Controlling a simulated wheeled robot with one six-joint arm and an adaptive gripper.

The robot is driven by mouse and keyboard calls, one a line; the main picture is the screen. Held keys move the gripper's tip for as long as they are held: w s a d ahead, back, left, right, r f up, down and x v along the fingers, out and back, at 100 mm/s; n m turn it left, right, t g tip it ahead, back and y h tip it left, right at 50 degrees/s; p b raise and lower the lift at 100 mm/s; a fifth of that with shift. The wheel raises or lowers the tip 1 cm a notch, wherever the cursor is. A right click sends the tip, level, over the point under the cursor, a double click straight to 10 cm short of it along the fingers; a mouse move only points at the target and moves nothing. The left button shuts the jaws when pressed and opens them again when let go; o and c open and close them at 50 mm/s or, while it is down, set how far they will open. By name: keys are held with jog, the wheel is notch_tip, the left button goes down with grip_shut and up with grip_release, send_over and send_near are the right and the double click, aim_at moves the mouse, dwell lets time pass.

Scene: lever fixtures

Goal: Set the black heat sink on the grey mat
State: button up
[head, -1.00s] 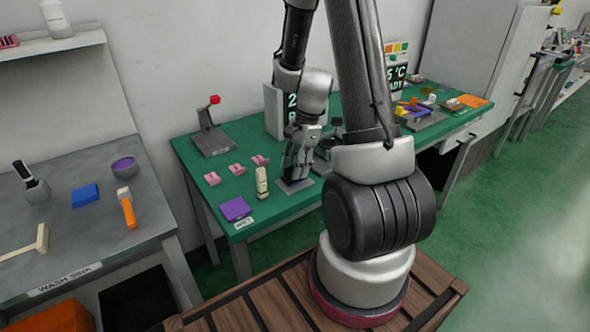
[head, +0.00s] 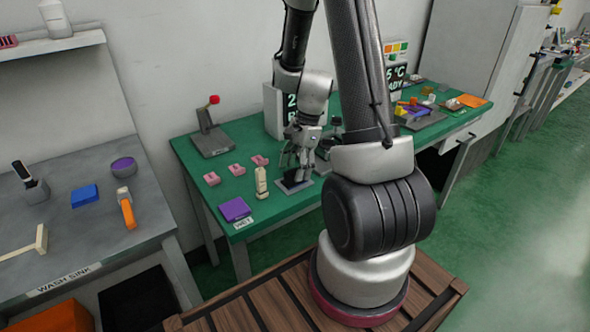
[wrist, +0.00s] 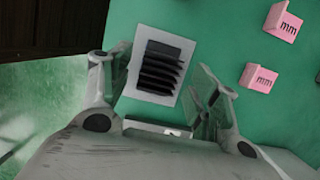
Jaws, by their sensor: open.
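The black heat sink (wrist: 160,68), a finned block, lies on the grey mat (wrist: 146,101) in the wrist view, with mat showing around it. In the head view the heat sink (head: 293,182) is partly hidden by my gripper, and the mat (head: 296,194) lies on the green table. My gripper (head: 297,172) is just above the mat, pointing down. In the wrist view my gripper (wrist: 158,90) is open, its fingers apart on either side of the heat sink and not visibly touching it.
Several pink blocks (head: 236,169) lie left of the mat on the green table (head: 270,215). A cream upright object (head: 261,182) stands close to the mat's left side. A purple pad (head: 235,209) lies at the front left corner. A red-tipped lever fixture (head: 212,140) stands behind.

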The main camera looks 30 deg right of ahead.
jog(key=v, duration=1.1)
jog(key=s+a+r+n+t+h, duration=0.1)
jog(key=s+a+r+n+t, duration=0.1)
jog(key=s+r+n, duration=0.5)
jog(key=s+a+r+n+t+h, duration=0.2)
jog(key=s+a+r+n, duration=0.2)
jog(key=s+r+n, duration=0.4)
jog(key=s+n, duration=0.1)
jog(key=n, duration=0.1)
jog(key=shift+s+a+r+n+t, duration=0.25)
jog(key=shift+s+a+n+t, duration=0.05)
jog(key=shift+s, duration=0.1)
